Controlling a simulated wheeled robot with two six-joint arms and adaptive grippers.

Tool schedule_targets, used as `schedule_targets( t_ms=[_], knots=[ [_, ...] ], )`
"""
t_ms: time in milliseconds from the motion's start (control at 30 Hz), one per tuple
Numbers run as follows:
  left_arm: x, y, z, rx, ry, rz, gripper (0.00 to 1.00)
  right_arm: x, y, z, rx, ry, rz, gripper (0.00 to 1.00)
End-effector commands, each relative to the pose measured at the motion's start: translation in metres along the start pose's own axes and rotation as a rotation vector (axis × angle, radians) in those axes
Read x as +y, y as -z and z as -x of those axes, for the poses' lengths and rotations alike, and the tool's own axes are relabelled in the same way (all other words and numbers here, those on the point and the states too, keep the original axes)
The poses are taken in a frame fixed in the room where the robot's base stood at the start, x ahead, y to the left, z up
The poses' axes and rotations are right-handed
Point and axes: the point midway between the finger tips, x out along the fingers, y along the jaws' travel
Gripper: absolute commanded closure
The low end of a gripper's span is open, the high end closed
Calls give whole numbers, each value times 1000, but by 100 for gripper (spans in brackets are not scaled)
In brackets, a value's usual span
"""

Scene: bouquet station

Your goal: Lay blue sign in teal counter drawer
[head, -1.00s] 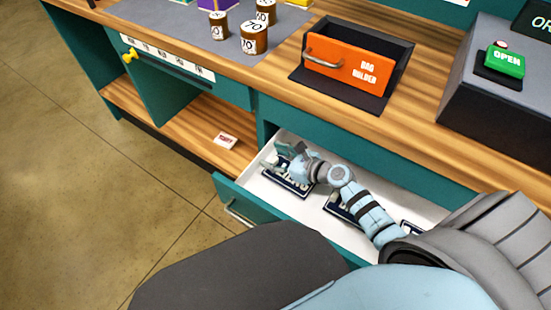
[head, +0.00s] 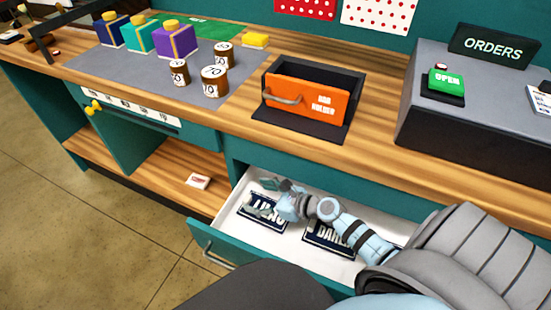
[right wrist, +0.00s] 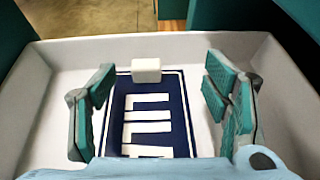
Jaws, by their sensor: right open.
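The teal counter drawer (head: 213,247) is pulled open, with a white inside. A dark blue sign (head: 268,222) with white letters lies flat on its floor at the left end. My right gripper (head: 264,197) reaches into the drawer over this sign. In the right wrist view, the open fingers (right wrist: 158,90) stand on either side of the sign (right wrist: 174,115), with nothing held between them. A small white block (right wrist: 146,70) sits at the sign's far edge. A second dark blue sign (head: 322,241) lies to the right, partly hidden by my arm. My left gripper is out of view.
Brown jars (head: 214,82) and coloured boxes (head: 176,42) stand at the left. A grey console (head: 480,95) is at the right.

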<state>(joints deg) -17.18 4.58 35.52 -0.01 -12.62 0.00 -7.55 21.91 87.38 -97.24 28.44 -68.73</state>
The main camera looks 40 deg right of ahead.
Motion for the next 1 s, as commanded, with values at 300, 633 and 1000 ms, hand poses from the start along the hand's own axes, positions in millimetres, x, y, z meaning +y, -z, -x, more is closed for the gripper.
schedule_targets(
  t_ms=[300,633,1000],
  knots=[
    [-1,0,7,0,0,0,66,0,0,65,2,-1,2,30],
    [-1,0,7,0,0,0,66,0,0,77,-1,-1,-1,30],
    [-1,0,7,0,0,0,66,0,0,77,0,-1,-1,30]
  ],
)
